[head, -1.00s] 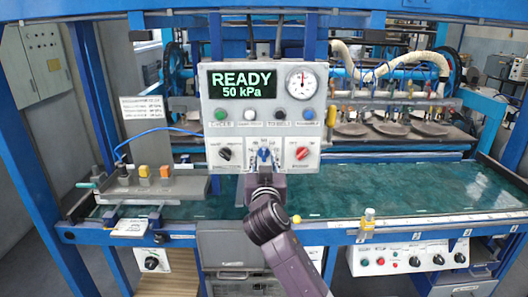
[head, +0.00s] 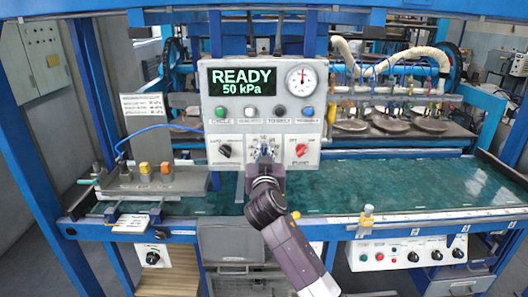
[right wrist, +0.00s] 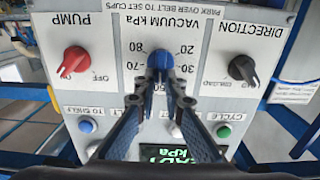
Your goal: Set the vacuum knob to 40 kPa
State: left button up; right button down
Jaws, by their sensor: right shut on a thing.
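The blue vacuum knob (right wrist: 160,61) sits in the middle of the lower row of the control panel, between two other knobs. In the right wrist view the panel appears upside down, with 20, 30, 70 and 80 readable around the knob. My right gripper (right wrist: 160,78) is shut on the knob; its dark fingers lie on either side. In the head view my right gripper (head: 264,160) covers much of the dial, so the pointer is hard to read. The display (head: 241,81) shows READY, 50 kPa. My left gripper is out of view.
The red pump knob (head: 301,149) and the black direction knob (head: 224,150) flank the vacuum knob. Several push buttons (head: 249,112) and a round gauge (head: 302,77) are above. A green belt (head: 400,185) lies below and right of the panel.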

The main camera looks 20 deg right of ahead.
dwell(0.3)
jog(key=shift+w+a+f+n+p, duration=0.15)
jog(key=shift+n+p, duration=0.15)
jog(key=shift+n, duration=1)
jog(key=shift+s+a+r+n+p, duration=0.15)
jog(key=shift+n+p, duration=0.15)
jog(key=shift+n, duration=1)
jog(key=shift+w+a+f+n+p, duration=0.15)
jog(key=shift+n+p, duration=0.15)
jog(key=shift+n, duration=1)
jog(key=c, duration=2)
grip_release()
jog(key=v, duration=1.2)
